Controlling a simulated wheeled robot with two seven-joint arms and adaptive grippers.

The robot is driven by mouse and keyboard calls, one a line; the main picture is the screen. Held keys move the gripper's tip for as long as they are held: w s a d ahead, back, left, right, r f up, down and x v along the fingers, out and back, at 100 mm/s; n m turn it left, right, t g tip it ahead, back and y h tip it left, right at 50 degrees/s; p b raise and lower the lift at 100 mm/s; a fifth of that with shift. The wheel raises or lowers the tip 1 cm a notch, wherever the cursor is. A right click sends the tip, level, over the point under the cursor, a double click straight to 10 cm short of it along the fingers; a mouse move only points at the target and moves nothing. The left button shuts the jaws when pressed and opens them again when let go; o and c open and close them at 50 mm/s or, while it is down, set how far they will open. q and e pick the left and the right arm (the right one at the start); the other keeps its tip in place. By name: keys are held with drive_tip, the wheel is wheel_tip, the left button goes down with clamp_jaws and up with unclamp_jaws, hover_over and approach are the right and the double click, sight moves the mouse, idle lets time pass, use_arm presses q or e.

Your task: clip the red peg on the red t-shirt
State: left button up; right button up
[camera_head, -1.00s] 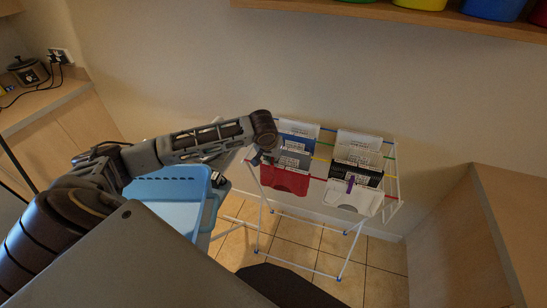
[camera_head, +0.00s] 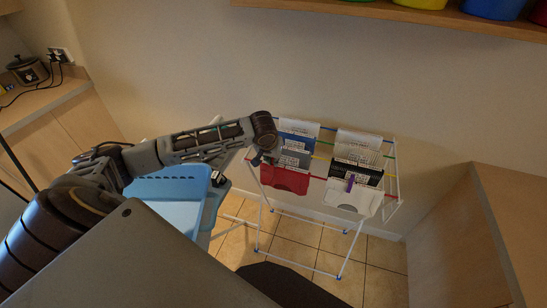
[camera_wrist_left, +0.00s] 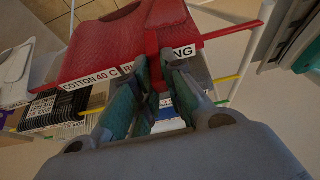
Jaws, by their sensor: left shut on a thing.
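The red t-shirt (camera_head: 284,178) hangs over the front left of the drying rack. In the left wrist view the red t-shirt (camera_wrist_left: 105,40) fills the upper middle, with a white "COTTON 40 C" label along its edge. My left gripper (camera_wrist_left: 155,65) is shut on the red peg (camera_wrist_left: 152,45), which stands between its fingertips and overlaps the shirt's labelled edge. I cannot tell whether the peg grips the cloth. In the head view my left gripper (camera_head: 262,158) is at the shirt's upper left corner; the peg is not distinguishable there. My right gripper is not in view.
The white drying rack (camera_head: 259,229) also holds blue, grey, black and white garments. A purple peg (camera_head: 350,183) is on the front white garment (camera_head: 345,197). A light blue basket (camera_head: 170,187) is left of the rack. A wooden cabinet (camera_head: 490,240) stands at the right.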

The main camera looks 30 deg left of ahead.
use_arm(q)
drive_tip(key=shift+f, duration=0.2)
drive_tip(key=o, duration=0.8)
drive_tip(key=shift+c, duration=0.2)
